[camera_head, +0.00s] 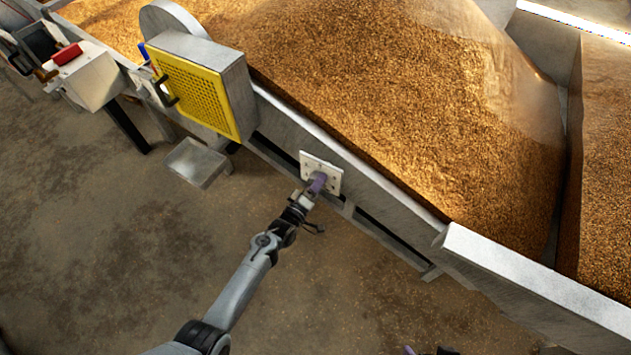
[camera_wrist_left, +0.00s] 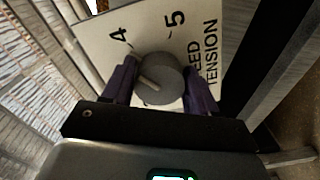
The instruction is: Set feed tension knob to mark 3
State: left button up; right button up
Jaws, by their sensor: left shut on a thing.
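The feed tension knob (camera_wrist_left: 162,77) is a round grey knob with a pale pointer line, on a white plate (camera_wrist_left: 92,33) marked "TENSION". In the left wrist view the marks 4 and 5 show above it. The pointer line slants left and slightly up, below the 4, toward a part my finger covers. Mark 3 cannot be seen. My left gripper (camera_wrist_left: 160,86) has its purple fingers on both sides of the knob and is shut on it. In the head view my left gripper (camera_head: 316,186) covers the knob at the plate (camera_head: 323,167). Only a tip of my right gripper (camera_head: 410,351) shows at the bottom edge.
The plate is on the side of a long metal trough (camera_head: 370,172) full of grain (camera_head: 390,90). A yellow perforated guard (camera_head: 195,90) stands to its left. A metal tray (camera_head: 198,163) sits below the guard. The floor (camera_head: 110,230) in front is mostly clear.

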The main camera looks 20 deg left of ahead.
pick_arm(q)
jog(key=n+p, duration=0.1)
jog(key=n, duration=0.4)
jog(key=shift+r+n+p, duration=0.2)
jog(key=shift+n+p, duration=0.1)
jog(key=shift+p, duration=0.1)
jog(key=shift+n+p, duration=0.55)
jog(key=shift+n, duration=1.75)
jog(key=o, duration=1)
